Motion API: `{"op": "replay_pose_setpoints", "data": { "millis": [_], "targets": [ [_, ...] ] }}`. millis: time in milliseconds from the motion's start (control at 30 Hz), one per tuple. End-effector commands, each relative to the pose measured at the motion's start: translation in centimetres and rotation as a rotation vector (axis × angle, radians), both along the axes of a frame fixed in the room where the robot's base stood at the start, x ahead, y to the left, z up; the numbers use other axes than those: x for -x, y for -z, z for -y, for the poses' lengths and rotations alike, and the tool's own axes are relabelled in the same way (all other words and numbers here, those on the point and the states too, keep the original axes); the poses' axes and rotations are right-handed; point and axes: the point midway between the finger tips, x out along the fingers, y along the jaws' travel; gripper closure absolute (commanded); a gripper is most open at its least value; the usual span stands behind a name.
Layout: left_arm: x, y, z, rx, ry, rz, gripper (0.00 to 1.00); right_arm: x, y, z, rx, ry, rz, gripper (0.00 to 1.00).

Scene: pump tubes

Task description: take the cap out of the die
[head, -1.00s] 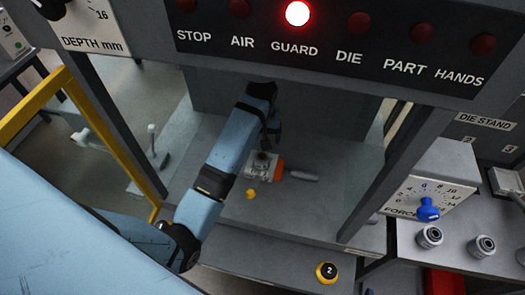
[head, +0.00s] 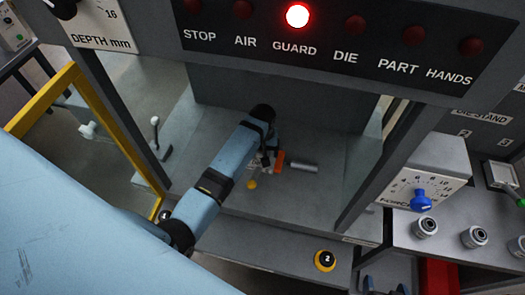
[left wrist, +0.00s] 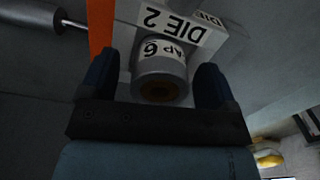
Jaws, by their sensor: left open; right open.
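The cap (left wrist: 160,68) is a grey metal cylinder with a white label partly reading "AP 6" and a brownish centre. It sits at the die (left wrist: 180,18), a pale block marked "DIE 2". My left gripper (left wrist: 153,85) is open, with one dark finger on each side of the cap; contact cannot be told. In the head view, the left gripper (head: 266,160) is over the die, on the press bed, and hides most of the die and cap. My right gripper (head: 384,286) shows only its open blue fingertips at the bottom edge.
An orange part (head: 280,161) and a grey cylindrical rod (head: 303,167) adjoin the die. Press posts flank the bed (head: 325,205). Metal cylinders (head: 425,227) stand on the right bench. The GUARD lamp (head: 297,15) is lit red.

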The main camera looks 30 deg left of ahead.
Motion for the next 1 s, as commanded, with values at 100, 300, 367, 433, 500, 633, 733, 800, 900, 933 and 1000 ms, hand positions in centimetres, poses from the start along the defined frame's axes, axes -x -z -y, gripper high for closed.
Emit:
{"op": "replay_pose_setpoints", "data": {
  "millis": [100, 300, 367, 433, 500, 633, 733, 800, 900, 933, 1000],
  "targets": [
    [0.0, 0.0, 0.0, 0.0, 0.0, 0.0, 0.18, 0.1, 0.2, 0.0, 0.002, -0.001, -0.004, 0.18],
    [0.0, 0.0, 0.0, 0.0, 0.0, 0.001, 0.57, 0.4, 0.4, 0.1, 0.005, -0.006, -0.009, 0.18],
    [0.0, 0.0, 0.0, 0.0, 0.0, 0.001, 0.71, 0.5, 0.4, 0.1, 0.006, -0.008, -0.01, 0.18],
    [0.0, -0.1, 0.0, 0.001, 0.0, 0.001, 0.79, 0.5, 0.4, 0.0, 0.005, -0.008, -0.01, 0.18],
    [0.0, -0.1, 0.0, 0.001, 0.0, 0.001, 0.79, 0.5, 0.3, 0.0, 0.004, -0.009, -0.008, 0.18],
    [-0.1, -0.2, 0.0, 0.0, 0.0, 0.002, 0.79, 0.4, 0.1, -0.1, 0.003, -0.01, -0.004, 0.18],
    [-0.1, -0.9, 0.0, 0.001, 0.0, 0.006, 0.79, 0.4, 0.1, -0.1, 0.004, -0.011, -0.001, 0.18],
    [-0.2, -1.9, 0.0, 0.0, 0.0, 0.007, 0.79, 0.3, 0.2, -0.1, 0.008, -0.014, 0.001, 0.18],
    [-0.2, -3.9, 0.0, 0.001, 0.0, 0.007, 0.79, 0.4, 0.4, 0.0, 0.014, -0.021, 0.005, 0.18],
    [-0.2, -4.6, 0.0, 0.001, 0.0, 0.008, 0.79, 0.4, 0.4, 0.0, 0.017, -0.024, 0.007, 0.18],
    [-0.2, -6.1, 0.0, 0.001, 0.001, 0.008, 0.79, 0.4, 0.5, 0.1, 0.022, -0.031, 0.008, 0.18]
  ]
}}
